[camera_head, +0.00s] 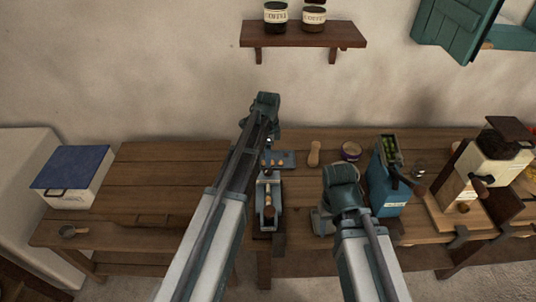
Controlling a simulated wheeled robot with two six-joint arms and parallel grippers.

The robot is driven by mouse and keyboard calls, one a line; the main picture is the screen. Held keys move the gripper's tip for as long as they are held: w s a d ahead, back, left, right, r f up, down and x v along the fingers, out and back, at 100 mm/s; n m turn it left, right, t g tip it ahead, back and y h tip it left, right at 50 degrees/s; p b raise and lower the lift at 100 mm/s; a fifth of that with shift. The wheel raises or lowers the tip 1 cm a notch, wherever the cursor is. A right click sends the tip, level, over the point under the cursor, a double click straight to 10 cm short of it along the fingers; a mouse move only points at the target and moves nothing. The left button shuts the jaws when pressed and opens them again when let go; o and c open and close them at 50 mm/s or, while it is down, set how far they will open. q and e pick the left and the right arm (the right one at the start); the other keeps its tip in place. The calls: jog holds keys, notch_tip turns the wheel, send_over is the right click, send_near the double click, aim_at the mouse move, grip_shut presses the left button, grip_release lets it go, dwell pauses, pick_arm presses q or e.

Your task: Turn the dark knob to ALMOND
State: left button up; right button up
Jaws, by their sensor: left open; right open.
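A grey-blue metal press (267,198) with a wooden handle stands at the front edge of the wooden table, between my two arms. A dark knob cannot be made out clearly on it, and no ALMOND lettering is readable. My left arm reaches up past the left of the press. Its open gripper (271,133) is small and partly hidden near the arm's far end, beyond the press. My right arm ends to the right of the press. Its open gripper (322,218) is mostly hidden by the wrist. Neither gripper visibly touches the press.
A blue tray (287,154) with several small brown pieces lies behind the press, with a wooden pestle-like piece (314,153) beside it. A blue cranked machine (389,200) and a cream grinder (486,176) stand at the right. A blue-lidded box (78,197) is far left. The left tabletop is mostly clear.

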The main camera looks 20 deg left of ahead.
pick_arm(q)
notch_tip(320, 180, up, 6)
jog(key=p, duration=0.5)
jog(key=shift+r, duration=0.2)
pick_arm(e)
notch_tip(320, 180, up, 6)
jog(key=shift+r, duration=0.25)
jog(key=shift+f, duration=0.1)
